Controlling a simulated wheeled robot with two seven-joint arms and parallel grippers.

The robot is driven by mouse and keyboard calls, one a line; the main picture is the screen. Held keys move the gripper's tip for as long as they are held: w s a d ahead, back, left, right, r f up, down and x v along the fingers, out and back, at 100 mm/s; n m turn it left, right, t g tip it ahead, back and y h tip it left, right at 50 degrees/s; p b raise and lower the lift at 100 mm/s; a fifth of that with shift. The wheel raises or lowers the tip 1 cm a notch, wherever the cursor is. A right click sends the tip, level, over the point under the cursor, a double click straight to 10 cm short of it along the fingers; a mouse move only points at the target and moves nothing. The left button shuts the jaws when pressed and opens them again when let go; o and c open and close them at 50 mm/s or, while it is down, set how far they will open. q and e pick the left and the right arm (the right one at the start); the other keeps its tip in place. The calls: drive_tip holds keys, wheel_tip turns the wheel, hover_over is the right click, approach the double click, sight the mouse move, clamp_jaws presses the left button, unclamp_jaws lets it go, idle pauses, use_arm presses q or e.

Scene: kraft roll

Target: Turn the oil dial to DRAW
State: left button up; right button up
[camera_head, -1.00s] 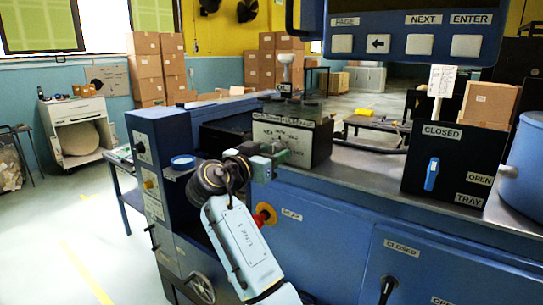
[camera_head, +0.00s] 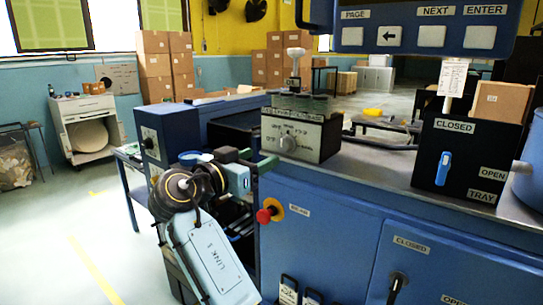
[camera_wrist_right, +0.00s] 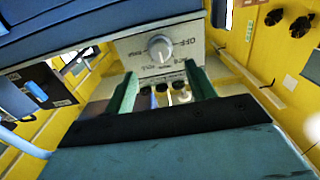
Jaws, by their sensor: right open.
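The oil dial (camera_head: 288,143) is a round grey knob on the pale front panel of a box (camera_head: 325,140) on the bench. Its lettering is too small to read surely. The dial also shows in the right wrist view (camera_wrist_right: 160,47), at top centre, beyond the fingers. My right gripper (camera_head: 258,160) has green fingers and is left of and below the dial, apart from it. In the right wrist view its fingers (camera_wrist_right: 160,88) stand wide apart with nothing held. Which mark the dial points to cannot be told. My left gripper is in neither view.
A red knob on a yellow ring (camera_head: 269,211) sits on the blue cabinet front, below the dial. A black box with a blue switch (camera_head: 443,168) stands right. The bench top between the boxes is mostly clear.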

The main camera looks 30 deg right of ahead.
drive_tip(key=shift+v, duration=2.35)
